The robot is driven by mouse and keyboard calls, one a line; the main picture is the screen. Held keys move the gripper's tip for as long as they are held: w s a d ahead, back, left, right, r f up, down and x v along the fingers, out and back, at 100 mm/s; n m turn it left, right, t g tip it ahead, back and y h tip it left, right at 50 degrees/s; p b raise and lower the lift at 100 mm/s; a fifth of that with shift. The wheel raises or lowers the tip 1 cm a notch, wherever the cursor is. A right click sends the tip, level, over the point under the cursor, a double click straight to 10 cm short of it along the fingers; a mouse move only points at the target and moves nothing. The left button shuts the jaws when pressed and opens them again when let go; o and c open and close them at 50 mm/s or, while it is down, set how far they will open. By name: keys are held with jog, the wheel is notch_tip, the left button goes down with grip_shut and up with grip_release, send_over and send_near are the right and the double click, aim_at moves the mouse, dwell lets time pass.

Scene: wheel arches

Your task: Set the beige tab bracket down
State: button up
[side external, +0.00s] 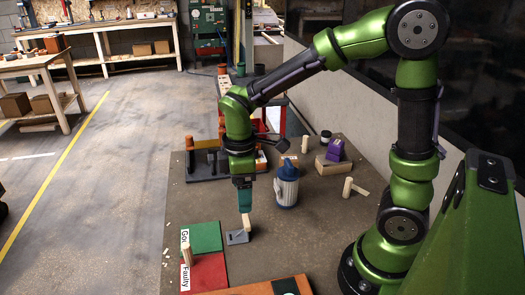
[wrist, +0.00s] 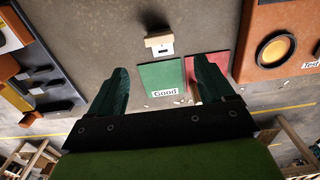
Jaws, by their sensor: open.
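The beige tab bracket (side external: 246,223) stands on the table just below my gripper (side external: 244,208) in the side view. A flat grey piece (side external: 237,238) with a dark mark lies at its foot; I cannot tell whether the two are joined. In the wrist view the beige bracket (wrist: 158,40) shows as a short bar beyond the fingertips, between their lines. My gripper (wrist: 162,72) is open, with its two green fingers well apart and nothing between them. The fingers appear clear of the bracket.
A green Good pad (side external: 201,238) and a red Faulty pad (side external: 208,272) lie at the front left; a beige peg (side external: 186,255) stands by them. A blue-and-white bottle (side external: 287,188) stands close right of my gripper. An orange block (side external: 265,287) lies at the front edge.

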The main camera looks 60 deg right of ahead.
jog(key=s+d+r+m+t+y, duration=0.1)
jog(key=s+r+m+t+y, duration=0.1)
jog(key=s+r+m+t, duration=0.5)
notch_tip(320, 180, up, 4)
jog(key=s+m, duration=0.1)
jog(key=m, duration=0.5)
jog(key=shift+s+d+r, duration=0.2)
jog(key=shift+s+d, duration=0.05)
jog(key=shift+s, duration=0.15)
